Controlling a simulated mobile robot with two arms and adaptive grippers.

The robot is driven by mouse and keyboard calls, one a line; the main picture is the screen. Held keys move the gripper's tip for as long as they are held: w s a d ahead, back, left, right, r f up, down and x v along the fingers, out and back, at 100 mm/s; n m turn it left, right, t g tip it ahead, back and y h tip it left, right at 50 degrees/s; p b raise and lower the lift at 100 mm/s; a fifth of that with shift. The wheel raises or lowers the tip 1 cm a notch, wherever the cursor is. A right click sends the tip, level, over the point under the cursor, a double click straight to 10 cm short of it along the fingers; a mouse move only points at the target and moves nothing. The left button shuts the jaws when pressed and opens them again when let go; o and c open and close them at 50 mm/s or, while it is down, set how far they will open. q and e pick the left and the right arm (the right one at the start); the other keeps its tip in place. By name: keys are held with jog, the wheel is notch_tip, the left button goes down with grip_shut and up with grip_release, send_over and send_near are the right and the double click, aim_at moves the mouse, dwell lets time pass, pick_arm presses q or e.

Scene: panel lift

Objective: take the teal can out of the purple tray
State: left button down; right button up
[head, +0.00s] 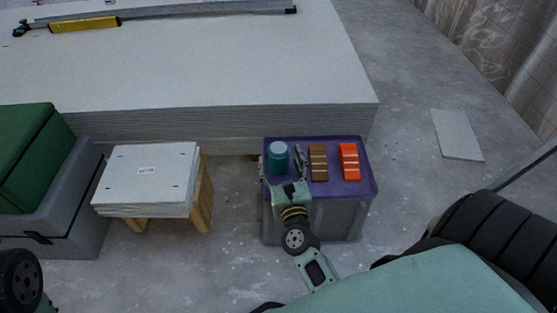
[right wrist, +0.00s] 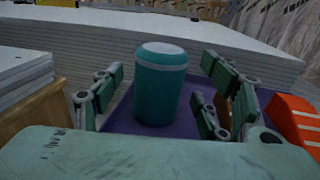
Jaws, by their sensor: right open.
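The teal can (head: 278,158) stands upright in the left part of the purple tray (head: 358,187), which sits on a grey bin. The can has a pale top. My right gripper (head: 281,168) is at the tray's left part, with its fingers spread. In the right wrist view the can (right wrist: 160,85) stands between the open fingers of my right gripper (right wrist: 163,90), with a gap on each side. The purple tray (right wrist: 120,117) shows below and behind it. My left gripper is not clearly in view.
A brown block (head: 318,162) and an orange block (head: 349,161) lie in the tray right of the can. A large stack of panels (head: 200,70) is close behind. A small stack of boards (head: 148,180) stands on a wooden stand at left. A green box (head: 35,155) is farther left.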

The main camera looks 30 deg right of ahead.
jog(key=shift+c, duration=0.5)
jog(key=c, duration=1.3)
jog(key=shift+r, duration=0.2)
